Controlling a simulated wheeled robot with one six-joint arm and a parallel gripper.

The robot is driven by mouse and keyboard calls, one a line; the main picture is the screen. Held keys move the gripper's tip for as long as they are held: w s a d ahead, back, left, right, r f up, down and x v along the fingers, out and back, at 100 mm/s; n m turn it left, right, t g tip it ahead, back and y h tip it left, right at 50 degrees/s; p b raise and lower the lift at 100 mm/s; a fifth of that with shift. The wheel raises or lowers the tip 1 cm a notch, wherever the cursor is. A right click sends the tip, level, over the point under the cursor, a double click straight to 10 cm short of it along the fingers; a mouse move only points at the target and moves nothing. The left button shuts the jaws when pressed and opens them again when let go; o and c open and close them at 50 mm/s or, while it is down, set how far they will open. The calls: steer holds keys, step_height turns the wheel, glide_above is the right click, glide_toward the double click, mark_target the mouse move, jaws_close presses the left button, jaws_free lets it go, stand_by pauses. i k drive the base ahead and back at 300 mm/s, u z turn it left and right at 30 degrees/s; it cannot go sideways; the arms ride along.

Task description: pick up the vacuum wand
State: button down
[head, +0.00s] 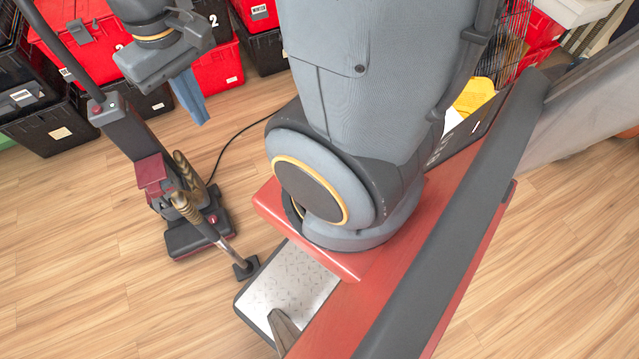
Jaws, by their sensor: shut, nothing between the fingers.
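A dark upright vacuum cleaner (127,125) with dull red parts stands on the wood floor at the left. A thin wand (208,229) with a ribbed brown upper part slants down beside its base. The wand's small dark foot (245,267) rests near my platform. My gripper (160,70) is at the upper left, above and apart from the wand, shut and empty.
Red and black totes (205,72) are stacked along the back. A black cord (235,138) runs across the floor from the vacuum. The floor at the lower left (90,285) is clear.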

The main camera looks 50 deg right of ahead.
mark_target(245, 269)
steer(key=u, duration=0.65)
steer(key=k, duration=1)
steer(key=z, duration=0.9)
steer(key=i, duration=0.65)
steer(key=u, duration=1.2)
